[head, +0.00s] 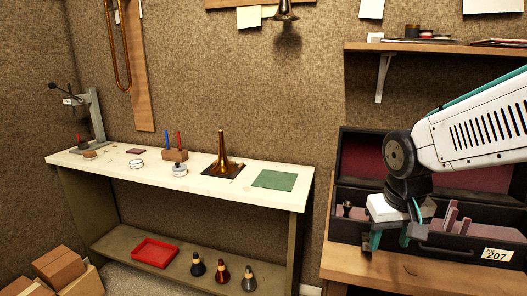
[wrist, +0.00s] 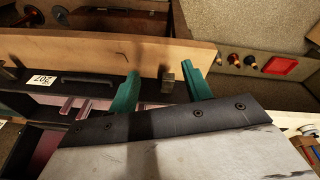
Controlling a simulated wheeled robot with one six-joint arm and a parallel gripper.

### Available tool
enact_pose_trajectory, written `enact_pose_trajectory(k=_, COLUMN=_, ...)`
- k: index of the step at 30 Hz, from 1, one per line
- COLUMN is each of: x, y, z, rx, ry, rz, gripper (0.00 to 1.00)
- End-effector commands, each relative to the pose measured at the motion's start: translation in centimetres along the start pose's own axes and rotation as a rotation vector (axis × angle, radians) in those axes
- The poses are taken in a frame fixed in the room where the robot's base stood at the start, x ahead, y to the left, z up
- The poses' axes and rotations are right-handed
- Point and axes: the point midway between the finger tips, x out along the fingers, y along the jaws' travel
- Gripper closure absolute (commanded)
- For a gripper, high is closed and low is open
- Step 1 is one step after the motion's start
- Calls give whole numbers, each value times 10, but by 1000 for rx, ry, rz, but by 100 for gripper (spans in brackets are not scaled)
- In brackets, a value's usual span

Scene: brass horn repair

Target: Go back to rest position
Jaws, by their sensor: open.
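My gripper (head: 392,234) is at the right of the head view, pointing down over the front part of an open black case (head: 440,248). In the wrist view its two teal fingers (wrist: 161,88) stand apart. A small dark piece (wrist: 168,84) shows between them in that view; I cannot tell whether it is inside the case or at its edge. The case has a pink lining, pink dividers (head: 450,217) and a label reading 207 (head: 497,255). A small dark piece (head: 347,208) stands in its left part. My arm comes in from the right.
A wooden bench (head: 400,275) carries the case. A wall shelf (head: 440,47) hangs above it. To the left, a pale table (head: 225,187) holds a brass bell (head: 222,160) and a green mat (head: 274,180); a red tray (head: 154,252) is on its lower shelf. Boxes (head: 62,268) are on the floor.

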Motion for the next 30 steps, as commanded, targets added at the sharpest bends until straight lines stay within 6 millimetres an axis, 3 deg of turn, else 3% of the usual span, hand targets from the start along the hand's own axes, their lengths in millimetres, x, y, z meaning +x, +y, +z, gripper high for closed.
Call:
enact_pose_trajectory(k=1, x=-11, y=2, z=24, rx=-4, ry=-31, rz=-7, gripper=51)
enact_pose_trajectory(k=6, x=-40, y=4, z=106, rx=-22, ry=-129, rz=-44, gripper=51)
enact_pose_trajectory(k=9, x=-52, y=4, z=142, rx=-23, ry=-147, rz=-66, gripper=51)
enact_pose_trajectory(k=12, x=-59, y=4, z=162, rx=-13, ry=-130, rz=-79, gripper=51)
enact_pose_trajectory(k=24, x=-71, y=7, z=169, rx=6, ry=-58, rz=-79, gripper=51)
enact_pose_trajectory(k=26, x=-71, y=7, z=168, rx=6, ry=-58, rz=-79, gripper=62)
enact_pose_trajectory(k=30, x=-71, y=7, z=168, rx=6, ry=-58, rz=-79, gripper=64)
